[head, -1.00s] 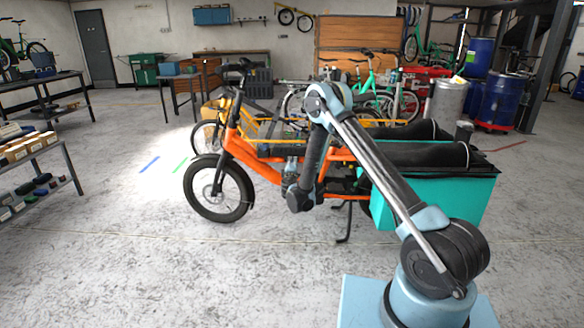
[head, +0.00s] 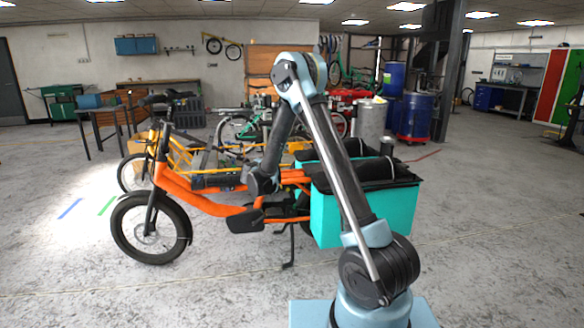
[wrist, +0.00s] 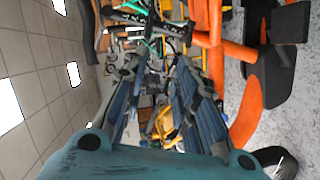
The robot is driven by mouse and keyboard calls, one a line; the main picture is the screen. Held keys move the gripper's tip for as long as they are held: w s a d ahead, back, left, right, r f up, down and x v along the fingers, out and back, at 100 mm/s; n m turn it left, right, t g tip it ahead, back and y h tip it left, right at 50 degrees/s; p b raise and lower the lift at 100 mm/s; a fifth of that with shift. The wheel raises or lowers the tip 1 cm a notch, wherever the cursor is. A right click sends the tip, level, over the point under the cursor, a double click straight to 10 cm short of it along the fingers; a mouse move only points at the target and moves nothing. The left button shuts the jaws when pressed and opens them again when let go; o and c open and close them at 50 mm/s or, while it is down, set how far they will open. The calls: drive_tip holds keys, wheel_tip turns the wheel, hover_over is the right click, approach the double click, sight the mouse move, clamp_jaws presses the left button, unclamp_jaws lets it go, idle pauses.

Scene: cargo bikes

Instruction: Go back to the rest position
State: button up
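My arm rises from its base at the lower right of the head view and folds over at the elbow, so its forearm hangs down in front of the orange cargo bike (head: 180,180). The wrist hangs by the bike's frame; the fingers cannot be made out there. In the wrist view, my gripper (wrist: 160,55) stretches away from the camera with its two blue-grey fingers apart. The space between them shows only distant background, and nothing is held. The orange bike frame (wrist: 248,112) lies to the right of the fingers in that sideways view.
The orange bike carries turquoise side bags (head: 330,215) close behind my arm. A yellow bike (head: 185,155) stands just beyond it. Blue barrels (head: 412,116) and a grey drum (head: 371,122) stand farther back. The floor at the right is clear.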

drive_tip(key=s+d+r+m+g+h, duration=0.1)
drive_tip(key=s+d+r+m+g, duration=0.2)
drive_tip(key=d, duration=0.4)
drive_tip(key=s+d+r+m+h, duration=0.1)
drive_tip(key=s+d+r, duration=0.2)
drive_tip(key=s+d, duration=0.4)
drive_tip(key=s+d+r+m+g+h, duration=0.1)
drive_tip(key=s+d+r+m+g, duration=0.15)
drive_tip(key=d, duration=0.55)
drive_tip(key=s+d+m+g, duration=0.2)
drive_tip(key=s+d, duration=0.3)
drive_tip(key=s, duration=0.4)
drive_tip(key=s+d+m+g, duration=0.1)
drive_tip(key=s+d+g, duration=0.1)
drive_tip(key=s+d, duration=0.55)
drive_tip(key=s+f+m+g+y, duration=0.2)
drive_tip(key=s+f, duration=0.2)
drive_tip(key=s, duration=1)
drive_tip(key=s+a+f+m+g+y, duration=0.1)
drive_tip(key=s+f, duration=0.4)
drive_tip(key=s, duration=1)
drive_tip(key=shift+a+m+g+y, duration=0.3)
drive_tip(key=shift+m+g+y, duration=0.2)
drive_tip(key=shift+y, duration=0.3)
